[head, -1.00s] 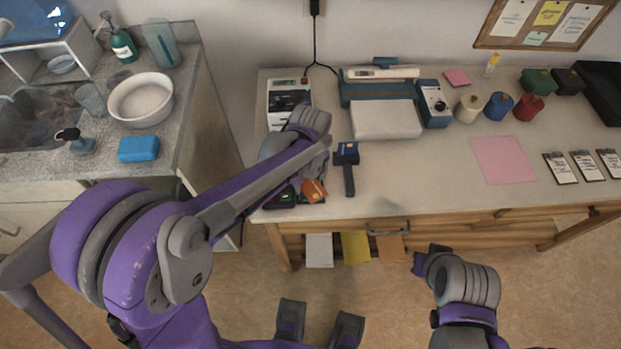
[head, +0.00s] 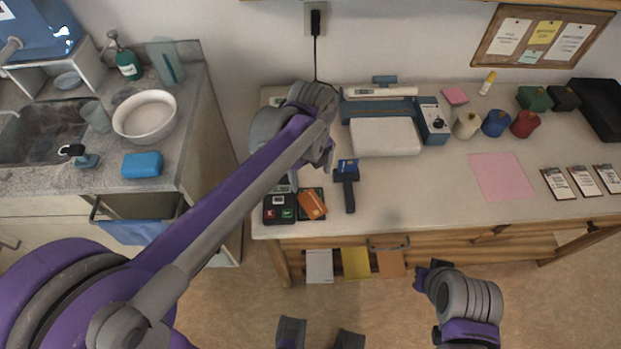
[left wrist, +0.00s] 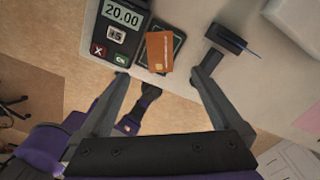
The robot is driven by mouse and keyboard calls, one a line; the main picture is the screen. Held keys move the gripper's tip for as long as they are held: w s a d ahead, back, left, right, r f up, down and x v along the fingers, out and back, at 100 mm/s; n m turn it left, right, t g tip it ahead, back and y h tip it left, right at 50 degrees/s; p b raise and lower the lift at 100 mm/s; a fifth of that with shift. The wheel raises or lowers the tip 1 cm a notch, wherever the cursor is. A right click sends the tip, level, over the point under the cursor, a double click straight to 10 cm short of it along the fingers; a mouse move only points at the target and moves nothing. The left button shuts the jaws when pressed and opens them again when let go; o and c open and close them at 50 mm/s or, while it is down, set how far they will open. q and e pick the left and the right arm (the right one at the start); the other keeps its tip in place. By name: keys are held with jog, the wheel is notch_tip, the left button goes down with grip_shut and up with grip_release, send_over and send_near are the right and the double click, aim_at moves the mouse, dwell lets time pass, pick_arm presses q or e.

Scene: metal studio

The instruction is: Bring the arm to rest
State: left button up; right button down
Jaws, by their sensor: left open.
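My left arm reaches in from the left in the head view, its wrist above the left end of the worktable (head: 430,185).
A dark stand with a blue card (head: 347,166) is right of the wrist. A blue-and-white machine (head: 385,135) and several spools (head: 496,123) stand farther back. A sink counter (head: 190,130) with a white bowl (head: 146,116) is at left. The table's front middle is clear.

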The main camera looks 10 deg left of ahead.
dwell(0.5)
pick_arm(q)
jog(key=s+a+n+t+p, duration=0.1)
jog(key=s+a+n+t, duration=0.1)
jog(key=s+n, duration=0.5)
jog(key=s+a+n+t+p, duration=0.2)
jog(key=s+a+n, duration=0.3)
jog(key=n, duration=1.4)
jog(key=s+t, duration=0.1)
jog(key=s, duration=0.2)
jog(key=shift+a+n, duration=0.25)
jog(key=shift+n, duration=0.05)
